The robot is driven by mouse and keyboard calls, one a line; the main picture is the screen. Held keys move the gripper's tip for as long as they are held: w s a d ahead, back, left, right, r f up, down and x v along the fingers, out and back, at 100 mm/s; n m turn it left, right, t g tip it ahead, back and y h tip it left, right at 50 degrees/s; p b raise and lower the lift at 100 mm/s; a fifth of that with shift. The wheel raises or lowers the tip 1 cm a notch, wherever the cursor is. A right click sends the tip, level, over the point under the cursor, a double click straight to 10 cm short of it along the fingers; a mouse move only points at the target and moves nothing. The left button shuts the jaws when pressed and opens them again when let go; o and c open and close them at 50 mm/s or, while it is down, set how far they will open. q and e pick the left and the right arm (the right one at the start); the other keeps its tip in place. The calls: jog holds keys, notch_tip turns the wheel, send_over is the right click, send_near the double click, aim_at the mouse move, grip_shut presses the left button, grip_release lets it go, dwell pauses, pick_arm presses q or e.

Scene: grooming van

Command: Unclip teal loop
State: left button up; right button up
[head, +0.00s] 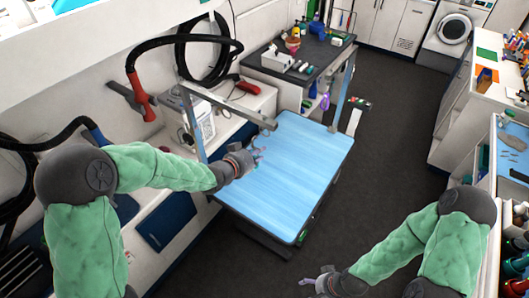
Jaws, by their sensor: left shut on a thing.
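The blue grooming table (295,175) stands in the middle of the head view, with a grey metal grooming arm (228,107) over its far left part. My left gripper (257,154) is just above the table's left part, beneath the end of that arm. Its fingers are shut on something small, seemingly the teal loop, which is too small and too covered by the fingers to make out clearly. I cannot tell whether a clip still joins it to the arm. My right gripper (314,275) is low in the view, off the table's near end, with its fingers apart and empty.
A dark-topped counter (318,55) with bottles and boxes stands behind the table. A red-handled dryer hose (140,95) hangs at the left wall. Shelves and a worktop (510,160) line the right side. Dark floor (385,130) is clear between.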

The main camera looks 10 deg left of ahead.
pick_arm(q)
jog(key=shift+f+p+v, duration=0.15)
jog(key=shift+p+v, duration=0.05)
jog(key=shift+v, duration=0.85)
jog(key=shift+f+p+v, duration=0.2)
jog(key=shift+v, duration=0.85)
jog(key=shift+a, duration=0.15)
